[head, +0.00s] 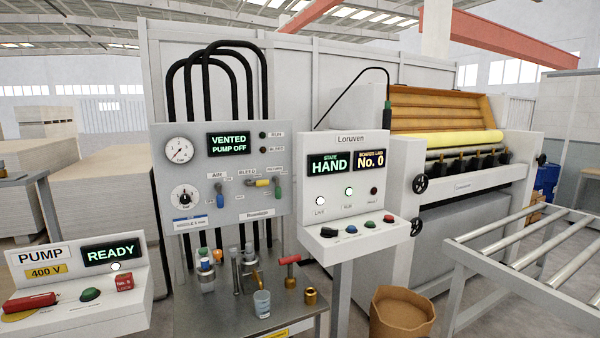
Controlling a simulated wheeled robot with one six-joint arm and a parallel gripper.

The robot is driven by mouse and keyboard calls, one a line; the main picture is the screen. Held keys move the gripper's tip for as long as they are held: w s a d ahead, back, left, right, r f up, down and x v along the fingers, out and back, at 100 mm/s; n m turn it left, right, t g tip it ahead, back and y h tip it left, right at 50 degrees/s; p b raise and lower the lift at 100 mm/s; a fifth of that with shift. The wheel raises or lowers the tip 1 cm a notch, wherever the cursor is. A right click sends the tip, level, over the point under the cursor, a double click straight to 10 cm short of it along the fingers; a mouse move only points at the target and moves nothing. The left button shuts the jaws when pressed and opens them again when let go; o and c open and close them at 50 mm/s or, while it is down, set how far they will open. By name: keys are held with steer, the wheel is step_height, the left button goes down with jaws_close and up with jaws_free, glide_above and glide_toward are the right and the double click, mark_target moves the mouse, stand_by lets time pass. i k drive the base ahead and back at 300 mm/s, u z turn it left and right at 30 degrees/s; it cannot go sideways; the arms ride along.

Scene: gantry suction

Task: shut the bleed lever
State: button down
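The grey valve panel (163,145) stands left of centre. Its bleed lever (262,183), under the label BLEED, has a yellow handle that lies roughly level. To its left, under AIR, a lever with a blue handle (220,200) hangs down. To its right a lever with a green handle (278,193) hangs down, close to the yellow handle's end; I cannot tell whether they touch. The panel display (229,143) reads VENTED, PUMP OFF. My gripper is not in view.
Below the panel, a metal bench (205,318) holds small fittings, a cup (262,303) and a red-handled valve (290,272). A pump console (80,290) stands at front left. The Loruven console (350,200) stands to the right, with a brown bin (400,315) and roller conveyor (530,260) beyond.

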mark_target(261, 182)
steer(key=z, duration=0.2)
steer(key=i, duration=0.85)
steer(key=u, duration=0.7)
steer(key=i, duration=0.6)
steer(key=u, duration=0.6)
